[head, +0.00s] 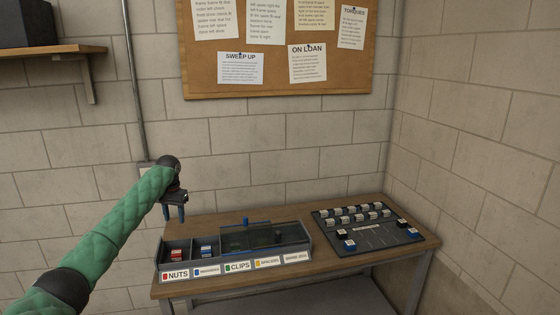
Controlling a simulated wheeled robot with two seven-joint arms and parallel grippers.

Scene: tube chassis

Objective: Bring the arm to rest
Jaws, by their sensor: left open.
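My left arm, in a green quilted sleeve, comes in from the lower left. Its left gripper (174,213) is open, with its blue fingers pointing down. It hangs above the back left part of the workbench, close to the left end of the parts bin. Nothing shows between the fingers. My right gripper is not in view.
The wooden workbench (200,292) carries a compartment bin (308,236) with labels such as NUTS and CLIPS. A dark board (375,236) with several small blocks lies at right. A corkboard (280,84) and a shelf (60,52) are on the wall.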

